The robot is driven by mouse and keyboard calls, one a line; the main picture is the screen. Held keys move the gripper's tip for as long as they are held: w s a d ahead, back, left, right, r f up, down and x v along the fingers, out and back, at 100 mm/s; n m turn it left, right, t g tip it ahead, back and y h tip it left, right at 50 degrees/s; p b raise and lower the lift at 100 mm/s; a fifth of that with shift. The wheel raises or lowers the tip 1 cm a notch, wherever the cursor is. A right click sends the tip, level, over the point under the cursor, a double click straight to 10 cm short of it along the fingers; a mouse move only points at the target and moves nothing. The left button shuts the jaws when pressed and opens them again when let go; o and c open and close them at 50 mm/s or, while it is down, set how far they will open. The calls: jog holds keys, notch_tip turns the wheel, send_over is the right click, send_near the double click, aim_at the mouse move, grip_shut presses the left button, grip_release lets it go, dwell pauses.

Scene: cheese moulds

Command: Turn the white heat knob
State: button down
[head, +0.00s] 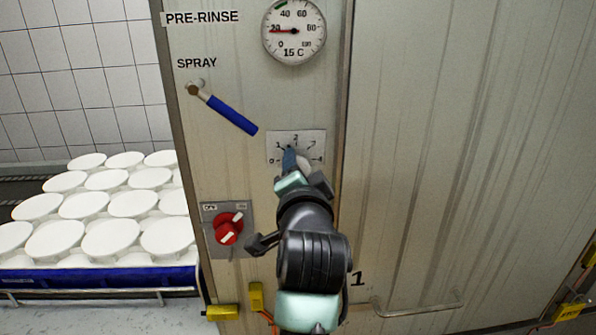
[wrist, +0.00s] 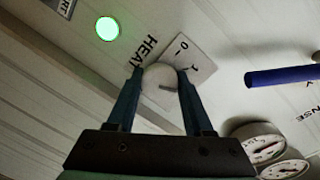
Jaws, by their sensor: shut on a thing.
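The white heat knob (head: 304,163) sits on a pale dial plate (head: 313,136) on the panel, mostly hidden behind my gripper in the head view. Marks 0, 1 and 2 are readable on the plate. In the wrist view the round white knob (wrist: 158,80) lies between my two blue fingers, with a grey mark on its face. The plate (wrist: 192,50) shows 0 and 1 beside it, under the word HEAT. My gripper (head: 293,162) is shut on the knob, one finger on each side; it also shows in the wrist view (wrist: 160,84).
A red switch (head: 229,229) is left of my arm. The blue-handled spray lever (head: 232,115) and a round gauge (head: 294,31) are above. A green light (wrist: 107,28) is lit. White moulds (head: 110,238) fill a blue-edged rack at left. Open panel lies right.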

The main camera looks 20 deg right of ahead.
jog(key=shift+d+f+m+y, duration=0.1)
jog(key=shift+m+y, duration=0.05)
jog(key=shift+m, duration=0.9)
jog(key=shift+f+m+y, duration=0.1)
jog(key=shift+m+y, duration=0.05)
jog(key=shift+m, duration=0.9)
jog(key=shift+c, duration=1.6)
grip_release()
jog(key=shift+r, duration=0.1)
jog(key=b+v, duration=0.4)
jog(key=v, duration=0.9)
